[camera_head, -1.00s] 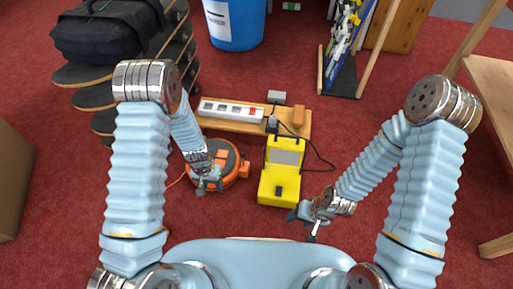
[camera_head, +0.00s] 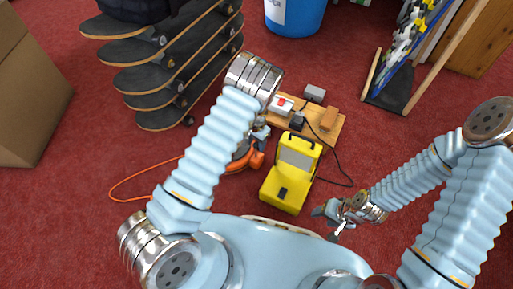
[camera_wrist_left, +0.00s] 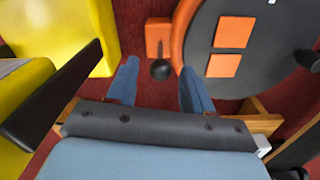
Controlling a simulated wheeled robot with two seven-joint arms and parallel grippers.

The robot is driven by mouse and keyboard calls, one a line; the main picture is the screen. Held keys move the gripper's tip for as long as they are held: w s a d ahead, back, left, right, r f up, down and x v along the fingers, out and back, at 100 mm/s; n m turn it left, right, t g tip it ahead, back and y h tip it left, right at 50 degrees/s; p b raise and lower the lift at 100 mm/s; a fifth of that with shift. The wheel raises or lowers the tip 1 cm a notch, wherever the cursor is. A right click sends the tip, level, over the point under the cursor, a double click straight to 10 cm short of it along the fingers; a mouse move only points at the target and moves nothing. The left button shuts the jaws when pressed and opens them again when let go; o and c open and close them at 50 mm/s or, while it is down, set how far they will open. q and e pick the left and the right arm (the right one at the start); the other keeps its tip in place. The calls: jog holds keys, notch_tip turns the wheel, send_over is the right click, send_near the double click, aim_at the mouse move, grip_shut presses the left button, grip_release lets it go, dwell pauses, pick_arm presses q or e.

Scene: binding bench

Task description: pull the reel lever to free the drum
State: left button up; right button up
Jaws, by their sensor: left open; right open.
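The orange reel (camera_head: 241,166) lies on the red carpet, mostly hidden behind my left arm in the head view. The left wrist view shows its dark drum (camera_wrist_left: 262,45) with orange patches at upper right. The reel lever (camera_wrist_left: 159,36) is an orange piece with a black ball knob (camera_wrist_left: 160,70), beside the drum. My left gripper (camera_wrist_left: 158,66) is open, with the knob between the line of its two fingertips; contact cannot be told. In the head view the left gripper is largely hidden by its arm. My right gripper (camera_head: 331,217) is open and empty over the carpet.
A yellow device (camera_head: 290,178) stands right of the reel, close to my left gripper. A wooden board (camera_head: 335,129) with a power strip lies behind. An orange cable (camera_head: 125,187) loops left. Stacked skateboards (camera_head: 165,75) stand at upper left. Carpet at lower left is clear.

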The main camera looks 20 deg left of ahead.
pick_arm(q)
jog(key=shift+f, duration=1.9)
grip_shut()
